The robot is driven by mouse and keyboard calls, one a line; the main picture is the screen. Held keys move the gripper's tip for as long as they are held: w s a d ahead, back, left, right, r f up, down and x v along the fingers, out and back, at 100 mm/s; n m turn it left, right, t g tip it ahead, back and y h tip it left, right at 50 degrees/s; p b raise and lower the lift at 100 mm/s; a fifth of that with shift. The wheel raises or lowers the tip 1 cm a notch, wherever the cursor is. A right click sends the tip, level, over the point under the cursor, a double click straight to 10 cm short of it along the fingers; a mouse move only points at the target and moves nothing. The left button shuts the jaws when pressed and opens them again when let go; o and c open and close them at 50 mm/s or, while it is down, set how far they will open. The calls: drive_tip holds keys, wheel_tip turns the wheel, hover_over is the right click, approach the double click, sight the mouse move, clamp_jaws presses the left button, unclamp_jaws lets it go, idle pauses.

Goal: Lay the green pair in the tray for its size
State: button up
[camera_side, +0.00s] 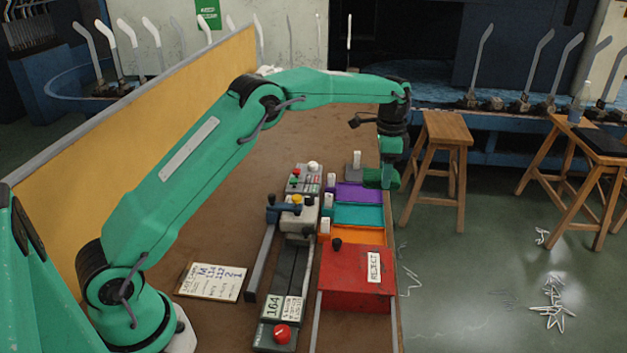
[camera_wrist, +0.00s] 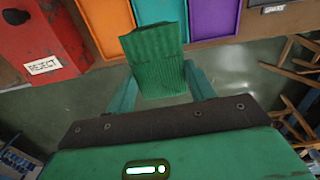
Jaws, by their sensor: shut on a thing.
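My gripper (camera_wrist: 162,88) is shut on the green pair (camera_wrist: 155,58), a folded ribbed bundle that stands out between the two fingers in the wrist view. In the side view my gripper (camera_side: 388,178) is at the right edge of the bench by the purple tray, and the pair (camera_side: 372,178) is small and partly hidden. Three trays lie in a row: purple (camera_side: 358,192), teal (camera_side: 357,215) and orange (camera_side: 343,235). In the wrist view the pair overlaps the teal tray (camera_wrist: 152,10), between the orange tray (camera_wrist: 107,22) and the purple tray (camera_wrist: 214,18).
A red box marked REJECT (camera_side: 345,275) stands nearer than the orange tray. A gauge with display 164 (camera_side: 273,305) and a card (camera_side: 212,281) lie left. Stools stand beyond the bench's right edge.

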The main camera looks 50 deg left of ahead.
drive_tip(key=shift+w+a+f, duration=0.1)
drive_tip(key=shift+w+a, duration=0.1)
drive_tip(key=shift+a, duration=0.05)
hover_over(360, 194)
wheel_tip(360, 194, down, 7)
drive_tip(key=shift+w, duration=0.15)
idle(0.4)
drive_tip(key=shift+f, duration=2)
drive_tip(key=shift+f, duration=0.15)
drive_tip(key=o, duration=1.1)
